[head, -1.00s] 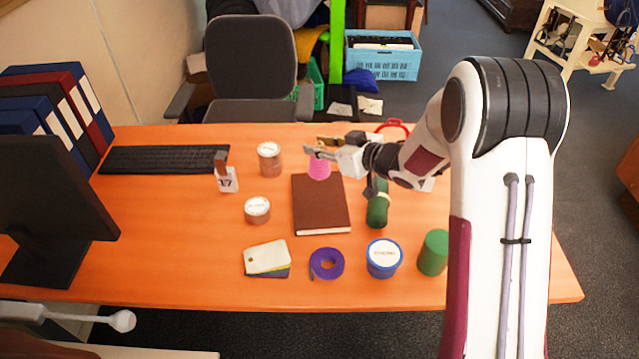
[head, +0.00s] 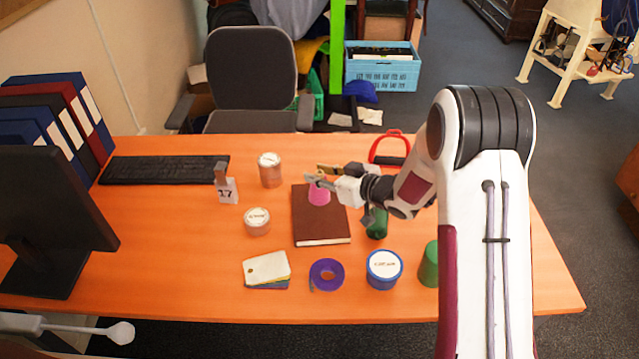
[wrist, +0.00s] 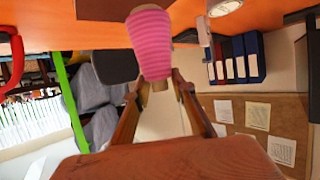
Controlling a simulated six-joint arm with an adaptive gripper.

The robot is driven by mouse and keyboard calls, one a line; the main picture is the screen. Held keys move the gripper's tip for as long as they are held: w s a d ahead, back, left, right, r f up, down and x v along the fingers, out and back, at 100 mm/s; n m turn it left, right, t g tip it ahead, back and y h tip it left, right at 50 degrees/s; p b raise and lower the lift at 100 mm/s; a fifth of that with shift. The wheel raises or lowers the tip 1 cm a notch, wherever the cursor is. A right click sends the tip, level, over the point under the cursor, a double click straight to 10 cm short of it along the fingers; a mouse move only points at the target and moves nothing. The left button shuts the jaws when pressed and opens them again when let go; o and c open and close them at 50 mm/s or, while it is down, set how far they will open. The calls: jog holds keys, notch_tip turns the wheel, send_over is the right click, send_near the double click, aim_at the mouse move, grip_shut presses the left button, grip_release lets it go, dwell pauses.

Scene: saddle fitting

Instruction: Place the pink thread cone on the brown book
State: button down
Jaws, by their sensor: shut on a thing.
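The pink thread cone (head: 319,197) is held upright by my gripper (head: 316,181), whose fingers are shut on its narrow upper end. In the head view the cone appears over the far part of the brown book (head: 321,226), which lies flat on the desk. I cannot tell whether the cone's base touches the cover. The ribbed pink cone also shows in the wrist view (wrist: 150,42), between the fingertips. A dark brown strip of the book shows at the top of the wrist view (wrist: 104,10).
In front are cards (head: 266,268), purple tape (head: 326,274) and a blue tub (head: 384,270).

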jog(key=shift+f, duration=1.7)
jog(key=shift+f, duration=0.15)
jog(key=c, duration=1.7)
grip_release()
jog(key=v, duration=1.2)
